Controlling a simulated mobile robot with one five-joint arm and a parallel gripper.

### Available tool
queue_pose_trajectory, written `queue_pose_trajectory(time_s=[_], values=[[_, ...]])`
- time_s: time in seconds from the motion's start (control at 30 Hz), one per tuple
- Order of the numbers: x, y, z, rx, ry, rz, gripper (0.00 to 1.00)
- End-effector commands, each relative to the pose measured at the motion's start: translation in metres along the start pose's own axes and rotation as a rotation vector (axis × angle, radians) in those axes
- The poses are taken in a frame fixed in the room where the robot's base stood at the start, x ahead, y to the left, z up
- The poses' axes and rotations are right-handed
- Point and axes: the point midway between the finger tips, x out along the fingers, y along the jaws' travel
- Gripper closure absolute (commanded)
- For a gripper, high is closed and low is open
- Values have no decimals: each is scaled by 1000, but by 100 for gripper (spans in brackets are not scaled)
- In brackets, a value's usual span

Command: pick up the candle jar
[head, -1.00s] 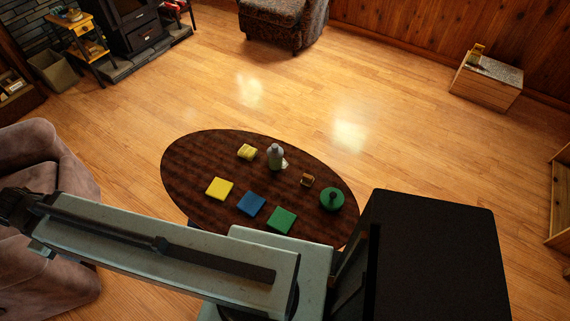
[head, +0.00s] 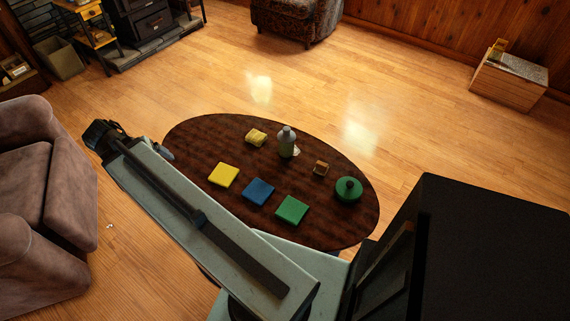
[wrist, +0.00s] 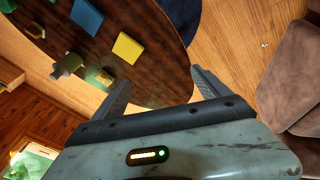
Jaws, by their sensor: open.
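On the dark oval table (head: 190,140) stands a small amber-brown, squarish item (head: 320,168), right of a grey-white bottle (head: 287,142). It is too small to tell surely whether it is the candle jar. A green round thing with a dark knob (head: 348,190) sits at the table's right end. My gripper (wrist: 158,78) is open and empty, with the table's edge and the floor beyond its fingers in the wrist view. In the head view it is at the table's left end, mostly hidden behind my arm, well away from the amber-brown item.
A yellow sponge-like block (head: 256,137) lies left of the bottle. Yellow (head: 223,175), blue (head: 258,191) and green (head: 292,209) squares lie along the near side. A sofa (head: 45,190) stands left of the table. The floor behind the table is clear.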

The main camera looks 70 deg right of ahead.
Motion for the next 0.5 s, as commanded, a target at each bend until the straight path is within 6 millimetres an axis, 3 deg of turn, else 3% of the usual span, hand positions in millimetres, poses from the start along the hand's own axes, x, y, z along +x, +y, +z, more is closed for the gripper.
queue_pose_trajectory(time_s=[0.03, 0.1, 0.3, 0.4, 0.5], values=[[64, 22, -2, 109, 29, 57, 14], [109, 65, -13, 267, 80, 141, 14], [224, 197, -19, 677, 255, 375, 14], [270, 262, -9, 852, 357, 485, 14], [301, 316, 4, 984, 450, 574, 14]])
